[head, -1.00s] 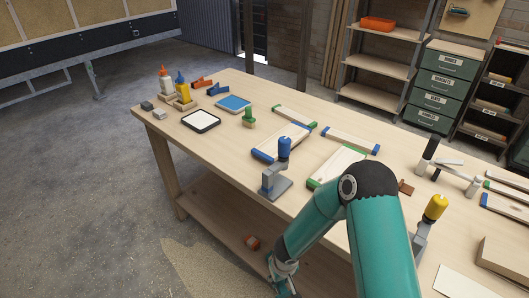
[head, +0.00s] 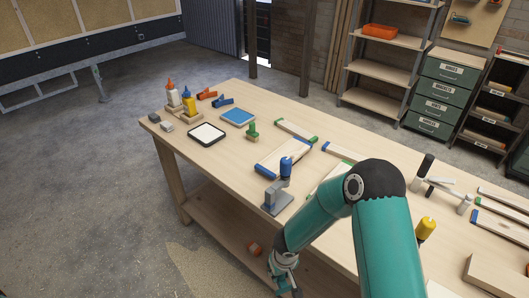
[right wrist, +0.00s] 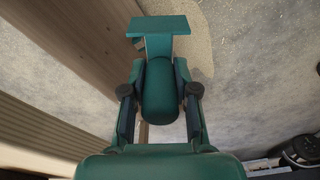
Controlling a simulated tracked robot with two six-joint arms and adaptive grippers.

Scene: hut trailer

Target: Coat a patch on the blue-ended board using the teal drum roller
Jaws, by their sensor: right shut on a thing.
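The blue-ended board (head: 281,158) lies on the workbench, a pale board with blue end pieces. My right gripper (head: 286,268) hangs low in front of the bench's near side, below the top. In the right wrist view my right gripper (right wrist: 160,90) is shut on a teal tool, which I take for the teal drum roller (right wrist: 160,40). Its rounded body sits between the fingers, with a flat teal part beyond them. The tool is not clear in the head view. My left gripper is not in view.
A blue-topped tool on a grey stand (head: 278,196) stands close to the board at the bench's near edge. My right arm hides part of the bench.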

